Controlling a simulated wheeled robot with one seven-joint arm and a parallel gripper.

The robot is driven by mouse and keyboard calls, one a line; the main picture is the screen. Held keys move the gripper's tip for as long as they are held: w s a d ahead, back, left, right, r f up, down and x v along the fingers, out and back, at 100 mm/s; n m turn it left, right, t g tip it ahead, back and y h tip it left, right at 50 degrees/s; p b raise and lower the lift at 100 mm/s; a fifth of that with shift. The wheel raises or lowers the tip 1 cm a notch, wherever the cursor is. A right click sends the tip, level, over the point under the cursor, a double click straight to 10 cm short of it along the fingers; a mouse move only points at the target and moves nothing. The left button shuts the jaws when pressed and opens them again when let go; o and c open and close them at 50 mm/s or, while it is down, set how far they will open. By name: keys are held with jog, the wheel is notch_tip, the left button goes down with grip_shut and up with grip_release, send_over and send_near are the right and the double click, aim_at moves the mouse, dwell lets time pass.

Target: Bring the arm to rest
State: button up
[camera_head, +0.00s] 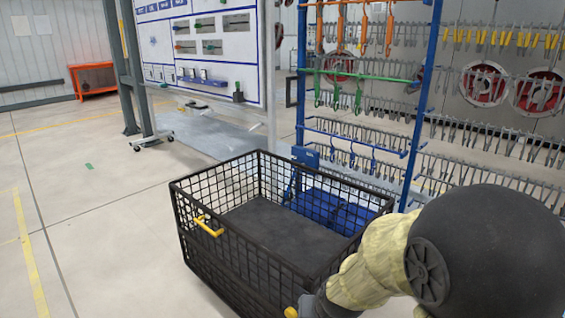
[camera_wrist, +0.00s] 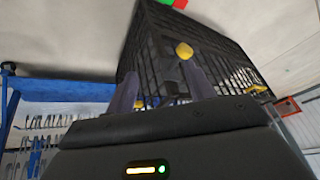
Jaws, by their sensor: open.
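In the wrist view my gripper (camera_wrist: 160,72) is open, with its two dark fingers apart and nothing held between them. A yellow handle (camera_wrist: 184,50) of the black wire basket (camera_wrist: 215,45) shows close by the right fingertip; I cannot tell whether they touch. In the head view my arm comes in from the lower right, bent over the near right corner of the basket (camera_head: 215,262). The gripper's fingers are not visible there. A yellow handle (camera_head: 291,312) shows at the bottom edge beside my arm.
The basket has a second yellow handle (camera_head: 208,226) on its left side and a blue bin (camera_head: 322,205) in or behind it. A blue rack (camera_head: 425,95) with hooks stands behind it. A white board (camera_head: 205,45) is at the back.

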jog(key=s+d+r+g+h+p, duration=0.1)
jog(key=s+d+r+g+p, duration=0.15)
jog(key=s+d, duration=0.55)
jog(key=w+p+v, duration=0.2)
jog(key=p+v, duration=1)
jog(key=w+r+p+v, duration=0.1)
jog(key=w+p+v, duration=0.2)
jog(key=p+v, duration=0.9)
jog(key=w+r+p+v, duration=0.1)
jog(key=w+p+v, duration=0.2)
jog(key=p+v, duration=0.9)
jog(key=shift+a+r+n, duration=0.25)
jog(key=shift+a+n, duration=0.15)
jog(key=shift+a, duration=0.3)
jog(key=shift+s, duration=0.1)
